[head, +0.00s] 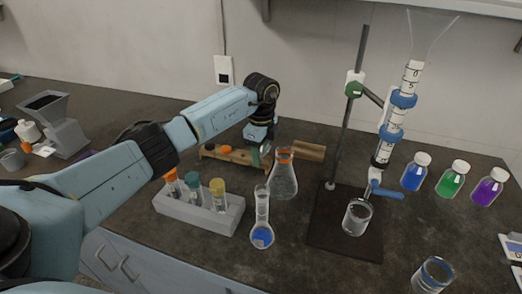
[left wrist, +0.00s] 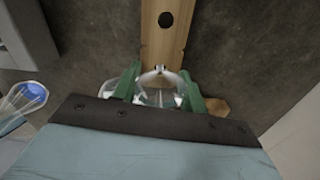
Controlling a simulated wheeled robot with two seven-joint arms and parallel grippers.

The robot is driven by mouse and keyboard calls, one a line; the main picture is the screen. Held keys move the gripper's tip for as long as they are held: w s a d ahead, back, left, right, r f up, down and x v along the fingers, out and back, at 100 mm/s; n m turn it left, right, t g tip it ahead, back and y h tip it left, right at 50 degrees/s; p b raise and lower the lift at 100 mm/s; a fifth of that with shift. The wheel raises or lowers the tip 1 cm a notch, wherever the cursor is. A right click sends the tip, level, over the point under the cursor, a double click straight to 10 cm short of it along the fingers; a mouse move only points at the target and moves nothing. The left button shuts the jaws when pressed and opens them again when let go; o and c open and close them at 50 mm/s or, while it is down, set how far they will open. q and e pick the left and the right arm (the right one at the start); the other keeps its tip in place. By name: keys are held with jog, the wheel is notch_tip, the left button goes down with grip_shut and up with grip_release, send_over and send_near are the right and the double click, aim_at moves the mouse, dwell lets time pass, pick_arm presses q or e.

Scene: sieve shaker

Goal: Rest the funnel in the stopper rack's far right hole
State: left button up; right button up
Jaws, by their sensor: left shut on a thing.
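My left gripper (left wrist: 160,84) has its green fingers shut on a clear, see-through piece that looks like the funnel (left wrist: 157,97), mostly hidden by the fingers and palm. In the head view the gripper (head: 262,152) is at the right part of the wooden stopper rack (head: 308,151), low over it. The rack also shows in the left wrist view (left wrist: 163,45), with an empty hole in its top. I cannot tell whether the clear piece sits in a hole or hangs above it. My right gripper is not in view.
A conical flask (head: 283,180) stands close in front of the rack. A grey tube rack (head: 190,211) and a volumetric flask (head: 262,236) stand nearer. A burette (head: 389,130) with a clear cone on top stands right. Several coloured bottles (head: 450,182) stand beyond it.

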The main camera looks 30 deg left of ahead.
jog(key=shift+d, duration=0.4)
pick_arm(q)
jog(key=shift+s+f, duration=0.15)
jog(key=shift+f, duration=0.25)
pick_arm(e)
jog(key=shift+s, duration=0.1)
